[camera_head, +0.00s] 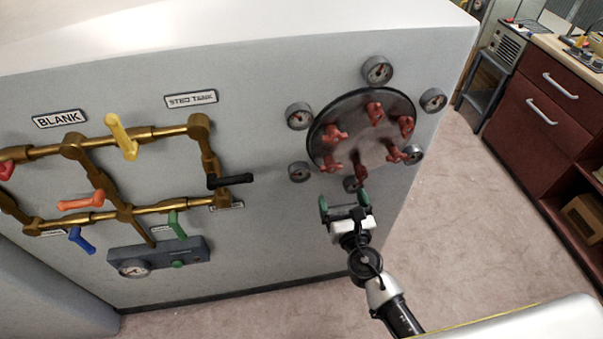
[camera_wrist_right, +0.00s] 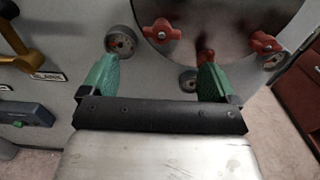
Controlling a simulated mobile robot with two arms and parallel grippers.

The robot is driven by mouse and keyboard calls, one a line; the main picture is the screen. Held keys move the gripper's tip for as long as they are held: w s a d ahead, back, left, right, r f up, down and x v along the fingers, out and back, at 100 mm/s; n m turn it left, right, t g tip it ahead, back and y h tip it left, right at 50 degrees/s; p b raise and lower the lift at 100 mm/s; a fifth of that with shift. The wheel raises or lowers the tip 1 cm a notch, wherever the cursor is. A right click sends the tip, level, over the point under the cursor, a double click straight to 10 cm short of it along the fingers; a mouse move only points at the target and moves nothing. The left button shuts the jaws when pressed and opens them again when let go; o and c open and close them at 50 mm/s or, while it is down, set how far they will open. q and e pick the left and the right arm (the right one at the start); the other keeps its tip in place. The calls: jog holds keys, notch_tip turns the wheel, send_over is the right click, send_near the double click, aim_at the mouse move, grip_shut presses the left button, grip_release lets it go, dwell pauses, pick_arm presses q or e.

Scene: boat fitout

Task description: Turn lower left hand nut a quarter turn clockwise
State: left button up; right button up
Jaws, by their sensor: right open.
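A round dark metal hatch cover (camera_head: 345,110) on the grey wall carries several red wing nuts around its edge. The lower left nut (camera_head: 331,163) is at the cover's lower left rim; it appears to be the red nut (camera_wrist_right: 162,30) at top centre in the wrist view. The bottom nut (camera_head: 360,171) is to its right and also shows in the wrist view (camera_wrist_right: 205,56), partly behind a finger. My right gripper (camera_head: 343,201) is open and empty, with green fingers (camera_wrist_right: 158,74), below the cover and apart from the nuts. My left gripper is not in view.
Round gauges (camera_head: 299,172) ring the cover, one (camera_head: 353,184) between the gripper and the bottom nut. Brass pipes with coloured valve handles (camera_head: 122,137) are at left. A red cabinet (camera_head: 540,110) stands at right. The floor (camera_head: 465,220) between is clear.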

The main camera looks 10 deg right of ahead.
aim_at(332, 169)
jog(key=w, duration=1)
jog(key=shift+w, duration=0.65)
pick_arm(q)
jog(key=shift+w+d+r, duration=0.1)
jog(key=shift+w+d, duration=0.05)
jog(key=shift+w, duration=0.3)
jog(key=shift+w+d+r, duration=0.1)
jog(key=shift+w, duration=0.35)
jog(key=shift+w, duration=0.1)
pick_arm(e)
jog(key=shift+c, duration=0.4)
jog(key=c, duration=0.8)
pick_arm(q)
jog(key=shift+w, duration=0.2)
pick_arm(e)
jog(key=shift+f, duration=0.1)
jog(key=shift+c, duration=0.2)
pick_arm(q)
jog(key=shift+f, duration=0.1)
